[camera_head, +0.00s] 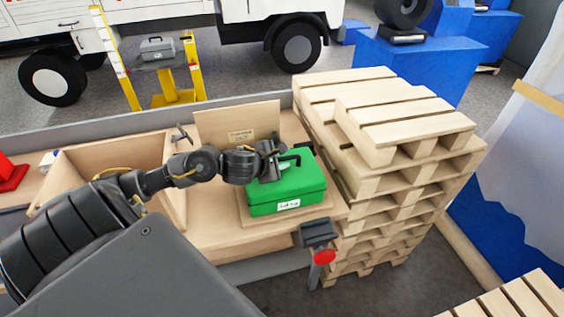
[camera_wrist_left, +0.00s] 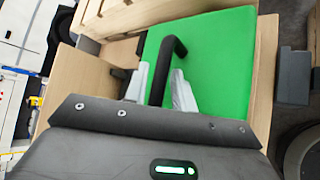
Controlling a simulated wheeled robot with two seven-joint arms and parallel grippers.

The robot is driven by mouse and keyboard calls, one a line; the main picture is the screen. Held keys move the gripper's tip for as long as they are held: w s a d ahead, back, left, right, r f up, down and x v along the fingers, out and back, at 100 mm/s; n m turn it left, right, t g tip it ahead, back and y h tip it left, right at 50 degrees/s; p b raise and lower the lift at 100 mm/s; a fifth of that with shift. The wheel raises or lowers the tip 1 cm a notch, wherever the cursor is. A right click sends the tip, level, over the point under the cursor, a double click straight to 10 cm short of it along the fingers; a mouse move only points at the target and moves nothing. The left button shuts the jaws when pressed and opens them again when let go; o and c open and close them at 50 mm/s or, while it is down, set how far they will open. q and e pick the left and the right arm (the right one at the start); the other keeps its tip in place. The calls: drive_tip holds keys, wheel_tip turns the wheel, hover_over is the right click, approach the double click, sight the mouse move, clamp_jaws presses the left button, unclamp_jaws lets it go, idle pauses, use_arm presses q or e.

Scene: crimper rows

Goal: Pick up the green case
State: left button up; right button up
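The green case (camera_head: 288,192) has a white label on its front and a black handle on its lid. It rests on a wooden board (camera_head: 252,222) at the right end of the workbench, beside the pallet stack. My left gripper (camera_head: 277,161) is at the handle, just above the lid. In the left wrist view, the black handle (camera_wrist_left: 163,68) runs between the two pale fingers of the left gripper (camera_wrist_left: 160,88). The fingers stand apart, with a little green showing between the handle and the right finger. The green lid (camera_wrist_left: 218,60) fills the area beyond. My right gripper is not in view.
A tall stack of wooden pallets (camera_head: 385,165) stands close on the case's right. An upright wooden panel (camera_head: 222,125) is behind, and an open wooden bin (camera_head: 112,158) is to the left. A grey fixture with a red part (camera_head: 318,234) sits at the bench's front corner.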

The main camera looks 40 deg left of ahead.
use_arm(q)
clamp_jaws()
drive_tip(key=shift+s, duration=0.1)
idle(1.2)
drive_tip(key=shift+r, duration=0.15)
